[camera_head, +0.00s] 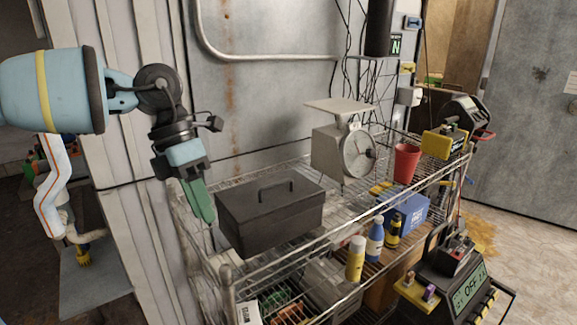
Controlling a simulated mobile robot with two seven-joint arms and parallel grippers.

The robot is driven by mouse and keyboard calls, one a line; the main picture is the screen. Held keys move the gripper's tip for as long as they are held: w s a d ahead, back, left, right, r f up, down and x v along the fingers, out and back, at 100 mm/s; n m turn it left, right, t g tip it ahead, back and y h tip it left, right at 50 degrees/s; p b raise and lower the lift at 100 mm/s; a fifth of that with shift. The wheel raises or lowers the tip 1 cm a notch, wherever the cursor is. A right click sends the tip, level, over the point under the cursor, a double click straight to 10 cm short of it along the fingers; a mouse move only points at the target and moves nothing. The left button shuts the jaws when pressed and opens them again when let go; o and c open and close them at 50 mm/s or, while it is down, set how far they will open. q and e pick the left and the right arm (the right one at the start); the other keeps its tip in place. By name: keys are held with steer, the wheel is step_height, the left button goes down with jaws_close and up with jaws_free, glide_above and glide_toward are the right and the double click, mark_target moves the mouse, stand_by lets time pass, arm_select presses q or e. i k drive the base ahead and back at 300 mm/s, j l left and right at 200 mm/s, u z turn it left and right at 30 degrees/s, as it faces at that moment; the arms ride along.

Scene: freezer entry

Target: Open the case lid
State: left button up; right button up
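The case (268,219) is a dark grey metal box with a handle on its lid (275,193). It sits on the top shelf of the wire rack, at the left end, and its lid is closed. My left gripper (204,212) points down at the left of the case, close to its left side. Its green fingers overlap in this view, so the gap between them is hidden. I cannot tell whether it touches the case.
The wire rack (290,259) has raised wire rails. A scale (343,150) and a red cup (406,163) stand to the right of the case. Bottles (375,240) and a blue box (408,212) are on the front right. A metal wall (255,105) rises behind.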

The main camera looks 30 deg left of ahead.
mark_target(249, 207)
steer(key=i, duration=0.9)
